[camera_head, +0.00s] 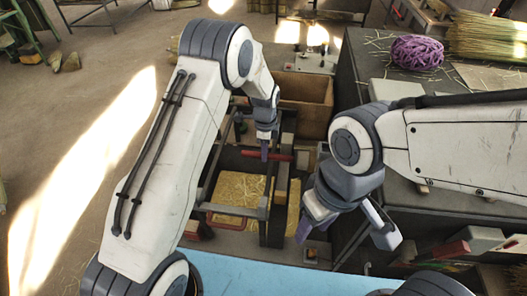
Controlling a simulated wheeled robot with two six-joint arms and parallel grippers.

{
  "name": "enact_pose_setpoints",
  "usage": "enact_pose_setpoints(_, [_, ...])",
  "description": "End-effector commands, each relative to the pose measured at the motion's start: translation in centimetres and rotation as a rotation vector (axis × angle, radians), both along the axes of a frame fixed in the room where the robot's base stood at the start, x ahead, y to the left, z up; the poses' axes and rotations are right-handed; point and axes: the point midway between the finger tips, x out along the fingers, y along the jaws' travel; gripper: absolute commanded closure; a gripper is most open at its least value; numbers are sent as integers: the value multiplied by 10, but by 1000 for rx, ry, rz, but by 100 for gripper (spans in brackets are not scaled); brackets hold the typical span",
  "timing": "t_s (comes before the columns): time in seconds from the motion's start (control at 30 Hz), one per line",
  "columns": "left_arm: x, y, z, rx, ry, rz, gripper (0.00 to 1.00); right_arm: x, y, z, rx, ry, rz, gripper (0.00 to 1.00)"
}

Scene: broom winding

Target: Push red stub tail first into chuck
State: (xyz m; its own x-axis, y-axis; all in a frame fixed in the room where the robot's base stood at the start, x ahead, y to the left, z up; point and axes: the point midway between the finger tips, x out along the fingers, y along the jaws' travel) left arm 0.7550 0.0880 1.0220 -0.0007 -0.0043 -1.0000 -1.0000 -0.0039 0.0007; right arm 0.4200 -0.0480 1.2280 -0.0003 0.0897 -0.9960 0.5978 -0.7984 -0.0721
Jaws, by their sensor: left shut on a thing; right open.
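The red stub (280,157) is a short red bar lying roughly level across the dark machine frame (265,212). My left gripper (264,152) is shut on it from above, near its left part. I cannot make out the chuck clearly; the bar's right end is close to an upright of the frame, and I cannot tell whether it touches or enters anything. My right gripper (308,222) is open and empty, to the right of and nearer than the stub, beside the frame.
A wooden box (305,90) stands behind the frame. Straw (236,190) lies under it. A dark bench (352,75) at the right carries purple twine (417,52) and a straw bundle (485,38). A blue surface (270,278) is in front. The floor at left is mostly free.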

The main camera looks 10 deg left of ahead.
Motion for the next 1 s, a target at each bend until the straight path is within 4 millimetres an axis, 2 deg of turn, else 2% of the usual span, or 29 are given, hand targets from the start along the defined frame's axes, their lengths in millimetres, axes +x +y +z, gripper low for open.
enact_pose_setpoints(0.33, [0,-1,0,0,0,-1,100,0,0,0,0,0,0,50])
enact_pose_setpoints(0.37, [0,-1,0,0,0,0,66,0,0,0,0,0,0,50])
enact_pose_setpoints(0.43, [0,-1,0,0,0,0,39,0,0,0,0,0,0,50])
enact_pose_setpoints(0.77, [0,-1,1,0,-1,0,38,0,0,-1,0,0,0,50])
enact_pose_setpoints(0.87, [1,-1,7,-1,-4,0,38,0,0,-5,0,0,0,50])
enact_pose_setpoints(1.0, [2,-1,30,-1,-7,0,38,0,0,-16,0,0,-2,50])
